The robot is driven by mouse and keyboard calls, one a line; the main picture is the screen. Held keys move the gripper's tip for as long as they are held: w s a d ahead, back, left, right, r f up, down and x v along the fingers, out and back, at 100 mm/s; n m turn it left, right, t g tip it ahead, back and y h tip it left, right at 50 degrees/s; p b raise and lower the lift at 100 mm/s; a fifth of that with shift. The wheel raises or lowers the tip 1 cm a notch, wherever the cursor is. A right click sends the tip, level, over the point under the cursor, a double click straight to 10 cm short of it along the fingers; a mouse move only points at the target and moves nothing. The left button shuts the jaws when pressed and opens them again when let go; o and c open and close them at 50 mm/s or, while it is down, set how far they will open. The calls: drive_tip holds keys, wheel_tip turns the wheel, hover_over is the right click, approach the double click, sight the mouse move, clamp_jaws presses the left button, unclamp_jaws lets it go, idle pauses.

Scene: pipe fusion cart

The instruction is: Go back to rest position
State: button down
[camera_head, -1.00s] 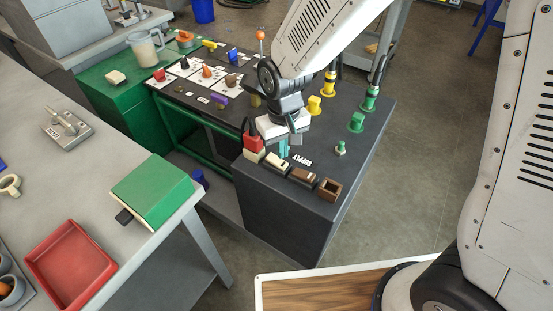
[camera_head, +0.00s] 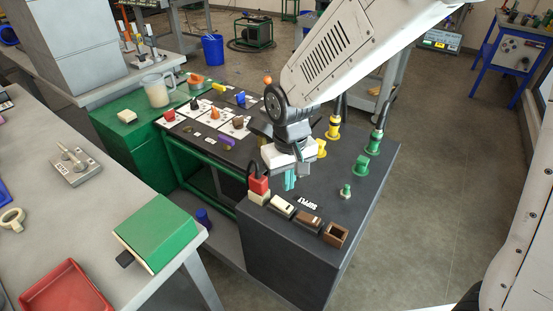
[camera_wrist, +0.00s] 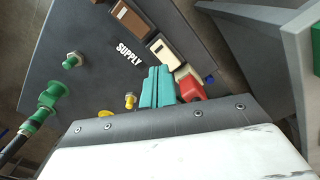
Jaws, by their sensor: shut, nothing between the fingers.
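My gripper (camera_head: 290,181) is above the dark cart top (camera_head: 375,160), near the row of switches at its front edge. Its teal fingers are together and empty; they also show in the wrist view (camera_wrist: 157,88). A red plug-like piece (camera_head: 259,184) stands just left of the fingers, and its lower part shows in the wrist view (camera_wrist: 190,87). I cannot tell whether the fingers touch anything below.
A grey table (camera_head: 75,215) with a green box (camera_head: 156,227) and a red tray (camera_head: 66,291) lies at left. Open floor (camera_head: 430,190) is at right.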

drive_tip(key=s+d+r+m+t, duration=0.1)
drive_tip(key=s+d+r+m, duration=0.3)
drive_tip(key=s+d+r, duration=1.2)
drive_tip(key=s+d, duration=0.3)
drive_tip(key=d, duration=0.1)
drive_tip(key=shift+s+d+r, duration=0.25)
drive_tip(key=shift+d+r, duration=0.15)
